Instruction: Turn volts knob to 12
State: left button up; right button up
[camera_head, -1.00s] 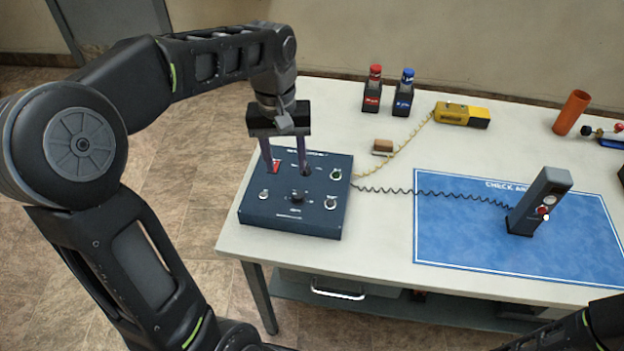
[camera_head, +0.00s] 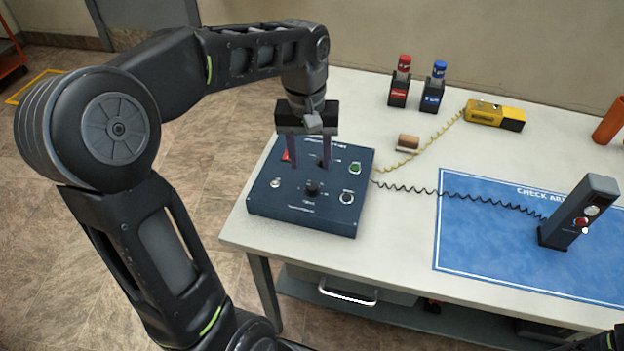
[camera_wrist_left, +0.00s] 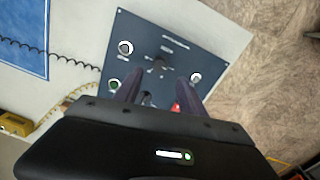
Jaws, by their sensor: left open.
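The dark blue control panel (camera_head: 262,203) sits at the table's left end. A black knob (camera_head: 311,188) stands in its front middle; the lettering is too small to read, so I cannot tell whether it is the volts knob. It also shows in the left wrist view (camera_wrist_left: 160,62). My left gripper (camera_head: 308,166) points down over the panel's rear half, behind this knob, open with nothing between its fingers. In the left wrist view, the fingers (camera_wrist_left: 160,85) straddle a dark part (camera_wrist_left: 147,98), mostly hidden by the gripper body.
A coiled black cord runs to a dark handset (camera_head: 577,212) on the blue mat (camera_head: 480,235). Red (camera_head: 399,85) and blue (camera_head: 433,88) holders and a yellow device (camera_head: 494,115) stand behind.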

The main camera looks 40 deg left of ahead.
aim_at(312, 185)
pick_arm(q)
notch_tip(312, 185, down, 7)
jog(key=shift+w+d+f, duration=0.1)
jog(key=shift+d, duration=0.05)
dwell(0.4)
grip_shut()
dwell(0.3)
